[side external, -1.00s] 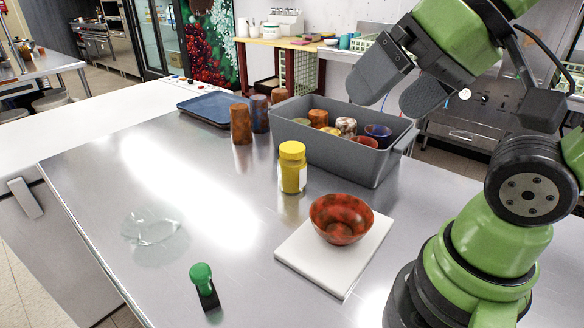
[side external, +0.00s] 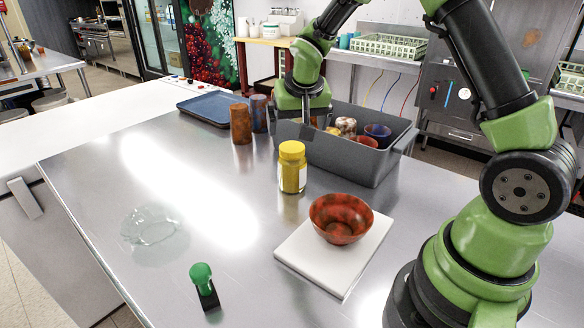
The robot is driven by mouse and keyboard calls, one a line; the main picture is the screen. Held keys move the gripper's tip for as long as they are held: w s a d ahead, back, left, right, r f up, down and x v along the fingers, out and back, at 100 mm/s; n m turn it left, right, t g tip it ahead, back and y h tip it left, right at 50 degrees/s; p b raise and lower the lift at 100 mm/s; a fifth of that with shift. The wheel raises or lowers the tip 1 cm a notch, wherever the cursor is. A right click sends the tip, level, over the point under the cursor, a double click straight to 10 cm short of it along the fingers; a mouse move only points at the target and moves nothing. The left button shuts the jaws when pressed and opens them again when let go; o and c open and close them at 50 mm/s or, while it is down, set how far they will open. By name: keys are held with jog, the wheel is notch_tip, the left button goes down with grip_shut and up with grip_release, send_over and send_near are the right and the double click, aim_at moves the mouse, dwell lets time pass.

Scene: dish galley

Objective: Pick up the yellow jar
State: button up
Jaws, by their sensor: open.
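The yellow jar (side external: 292,168) stands upright on the steel table, with a yellow lid and a pale label on its side. It is in front of the left part of the grey bin. My gripper (side external: 304,128) points down just above and behind the jar in the picture, overlapping the bin's left end. Its jaws are open, with nothing seen between them. It appears apart from the jar, though the depth between them is hard to judge. The fingers are partly hidden against the dark bin.
The grey bin (side external: 345,162) holds several cups and bowls. A red bowl (side external: 341,220) sits on a white board (side external: 318,272) right of the jar. Brown (side external: 240,124) and dark (side external: 259,113) cups, a clear glass dish (side external: 150,224) and a green-handled stamp (side external: 203,285) stand left.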

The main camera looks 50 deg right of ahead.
aim_at(292, 147)
jog(key=x, duration=0.5)
jog(key=shift+x, duration=3.1)
jog(key=shift+w, duration=0.15)
jog(key=shift+c, duration=0.2)
